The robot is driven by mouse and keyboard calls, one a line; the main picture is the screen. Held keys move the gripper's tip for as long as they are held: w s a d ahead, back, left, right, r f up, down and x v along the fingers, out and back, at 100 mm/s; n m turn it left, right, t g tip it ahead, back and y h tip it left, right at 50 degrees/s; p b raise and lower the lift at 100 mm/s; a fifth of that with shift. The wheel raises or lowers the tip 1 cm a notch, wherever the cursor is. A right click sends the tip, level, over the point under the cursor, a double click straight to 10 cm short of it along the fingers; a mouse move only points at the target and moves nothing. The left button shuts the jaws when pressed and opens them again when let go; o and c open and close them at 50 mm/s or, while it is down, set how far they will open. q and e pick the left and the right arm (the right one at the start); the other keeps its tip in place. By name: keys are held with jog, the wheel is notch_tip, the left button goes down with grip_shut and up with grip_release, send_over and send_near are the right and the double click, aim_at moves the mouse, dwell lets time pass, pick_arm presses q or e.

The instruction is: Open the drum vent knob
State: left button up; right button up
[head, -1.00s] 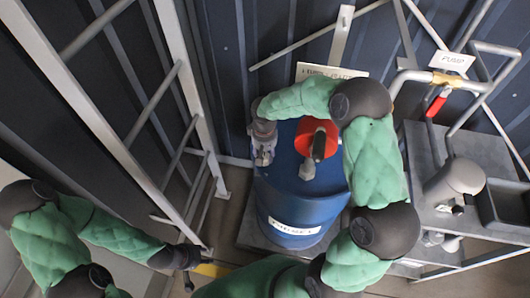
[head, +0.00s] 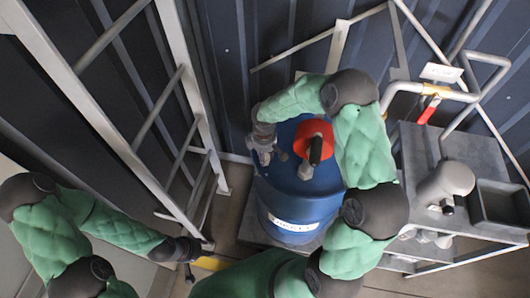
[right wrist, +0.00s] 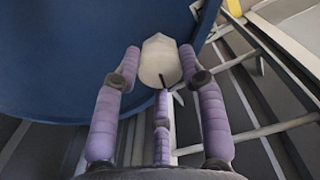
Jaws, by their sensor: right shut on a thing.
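In the right wrist view, the purple fingers of this gripper (right wrist: 160,75) are closed around a pale, faceted drum vent knob (right wrist: 159,52). The knob is hidden by the gripper in the head view. My left gripper (head: 192,252) is low at the left, away from the drum; its fingers are too small to read.
A red fitting with a black handle (head: 313,140) sits on the drum top, close right of my right gripper. A metal ladder-like frame (head: 150,110) stands left. A grey pump bench (head: 480,165) with pipes and a red-handled valve (head: 428,108) stands right.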

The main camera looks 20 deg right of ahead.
jog(key=n, duration=0.1)
jog(key=n+p, duration=0.1)
jog(key=n, duration=0.1)
jog(key=n+p, duration=0.1)
jog(key=n, duration=0.1)
jog(key=shift+w+a+r, duration=0.15)
jog(key=shift+w+r, duration=0.1)
jog(key=shift+f, duration=0.1)
dwell(0.4)
jog(key=o, duration=1)
jog(key=shift+a, duration=0.1)
jog(key=shift+o, duration=0.6)
jog(key=shift+s+a, duration=0.15)
jog(key=shift+d+f, duration=0.1)
jog(key=shift+d, duration=0.1)
